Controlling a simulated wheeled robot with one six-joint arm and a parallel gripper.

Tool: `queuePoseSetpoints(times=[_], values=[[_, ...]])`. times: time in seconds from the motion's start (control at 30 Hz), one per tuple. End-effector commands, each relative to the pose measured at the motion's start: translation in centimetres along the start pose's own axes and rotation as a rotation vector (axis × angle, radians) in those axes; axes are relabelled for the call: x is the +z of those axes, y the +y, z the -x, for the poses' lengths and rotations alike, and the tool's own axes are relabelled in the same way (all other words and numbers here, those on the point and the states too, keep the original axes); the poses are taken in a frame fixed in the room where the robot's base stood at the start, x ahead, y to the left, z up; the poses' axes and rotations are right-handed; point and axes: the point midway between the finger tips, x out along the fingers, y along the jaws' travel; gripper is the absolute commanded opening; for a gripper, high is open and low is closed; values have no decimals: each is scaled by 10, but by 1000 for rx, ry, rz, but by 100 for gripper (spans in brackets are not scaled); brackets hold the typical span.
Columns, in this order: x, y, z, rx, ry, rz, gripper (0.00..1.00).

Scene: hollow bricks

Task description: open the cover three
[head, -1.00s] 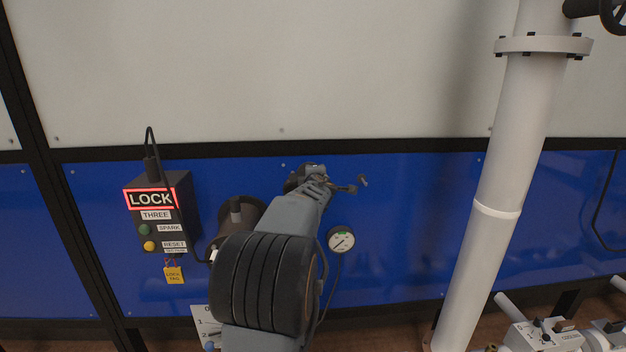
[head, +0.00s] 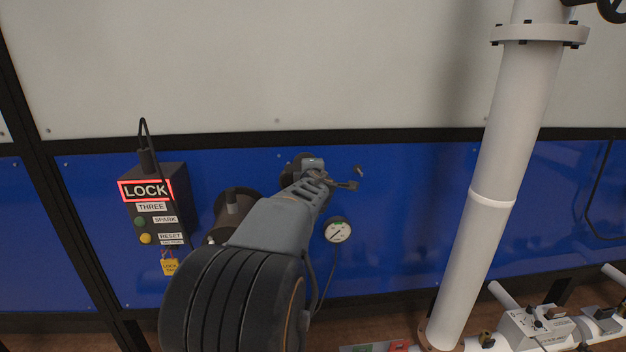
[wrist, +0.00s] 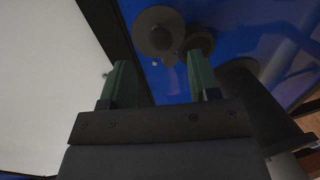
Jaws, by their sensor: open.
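A dark control box (head: 155,210) labelled THREE hangs on the blue wall at the left of the head view, with its red-framed LOCK sign lit. A dark cylinder (head: 232,206) sticks out of the wall to its right. A dark round fitting (head: 297,168) on the wall is partly hidden behind my wrist. I cannot tell which part is the cover. My gripper (head: 356,178) is in front of the wall, up and right of the cylinder. In the wrist view its green fingers (wrist: 160,75) stand apart with nothing gripped. A dark round disc (wrist: 158,32) shows beyond the gap.
A round gauge (head: 338,230) is on the wall just below my gripper. A thick white pipe (head: 490,200) rises at the right. A yellow tag (head: 169,266) hangs under the box. White pipe fittings (head: 540,328) stand low at the right. The blue wall between gauge and pipe is clear.

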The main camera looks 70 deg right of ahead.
Motion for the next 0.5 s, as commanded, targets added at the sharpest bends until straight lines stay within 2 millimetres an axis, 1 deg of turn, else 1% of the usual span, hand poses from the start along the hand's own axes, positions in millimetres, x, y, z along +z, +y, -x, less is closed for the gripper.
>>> queuePoseSetpoints(times=[0.03, 0.2, 0.33, 0.5], values=[[1, 2, 12, 2, -2, 1, 56], [0, 2, 43, 2, -1, 1, 56], [1, 2, 60, 1, -2, 1, 56], [0, 1, 72, 0, -1, 1, 56]])
